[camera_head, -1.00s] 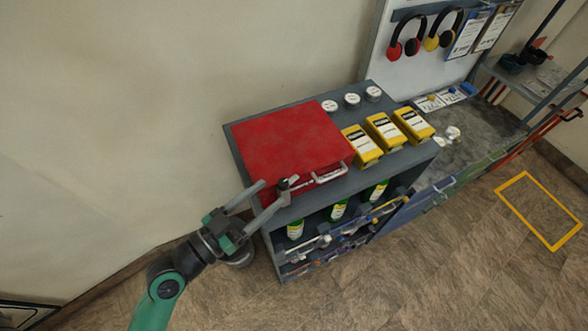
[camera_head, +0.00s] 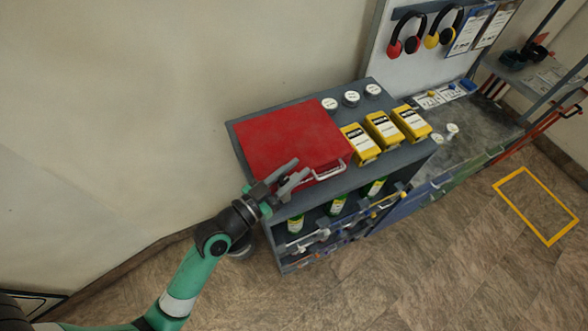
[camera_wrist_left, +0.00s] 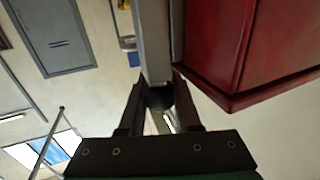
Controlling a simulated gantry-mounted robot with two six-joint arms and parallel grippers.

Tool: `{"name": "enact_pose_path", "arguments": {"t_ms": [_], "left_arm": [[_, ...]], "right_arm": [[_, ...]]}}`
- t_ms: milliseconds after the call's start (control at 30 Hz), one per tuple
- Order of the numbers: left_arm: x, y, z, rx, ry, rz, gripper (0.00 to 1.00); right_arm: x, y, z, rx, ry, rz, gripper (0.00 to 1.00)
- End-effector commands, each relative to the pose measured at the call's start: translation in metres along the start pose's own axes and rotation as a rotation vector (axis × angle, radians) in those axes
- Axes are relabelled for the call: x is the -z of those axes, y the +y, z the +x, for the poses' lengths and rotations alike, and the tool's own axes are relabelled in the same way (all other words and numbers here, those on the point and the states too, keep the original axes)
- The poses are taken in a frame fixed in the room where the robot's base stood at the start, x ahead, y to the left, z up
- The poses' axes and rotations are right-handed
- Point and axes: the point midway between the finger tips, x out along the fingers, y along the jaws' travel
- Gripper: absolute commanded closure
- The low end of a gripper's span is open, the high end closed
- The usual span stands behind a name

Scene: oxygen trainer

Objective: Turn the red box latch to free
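The red box (camera_head: 293,138) lies on top of the grey cabinet, with a pale handle (camera_head: 330,171) on its front side. My left gripper (camera_head: 299,167) is at the front left part of the box, its two fingers pointing along the box's front edge. The latch is hidden behind the fingers in the head view. In the left wrist view, a grey bar (camera_wrist_left: 154,40) runs up from between the fingers, beside the red box (camera_wrist_left: 235,50). I cannot tell whether the fingers touch it or how far they are closed. My right gripper is not in view.
Several yellow boxes (camera_head: 382,131) and white-lidded jars (camera_head: 351,98) stand right of the red box on the cabinet top (camera_head: 240,150). Green bottles (camera_head: 337,204) stand on the shelf below. The floor in front is clear.

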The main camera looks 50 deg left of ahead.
Motion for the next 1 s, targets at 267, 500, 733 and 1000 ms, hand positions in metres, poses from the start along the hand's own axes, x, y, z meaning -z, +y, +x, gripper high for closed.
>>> {"name": "enact_pose_path", "arguments": {"t_ms": [267, 500, 733, 1000], "left_arm": [[0.000, 0.000, 0.000, 0.000, 0.000, 0.000, 1.00], [-0.009, -0.001, 0.001, -0.068, 0.004, -0.005, 1.00], [0.003, 0.007, 0.000, -0.274, -0.009, 0.001, 1.00], [0.000, 0.010, -0.002, -0.348, -0.002, 0.001, 1.00]], "right_arm": [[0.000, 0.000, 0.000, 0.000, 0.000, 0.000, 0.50], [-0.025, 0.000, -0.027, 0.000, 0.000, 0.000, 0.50], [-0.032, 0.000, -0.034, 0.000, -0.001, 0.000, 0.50], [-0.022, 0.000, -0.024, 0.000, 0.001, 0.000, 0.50]]}}
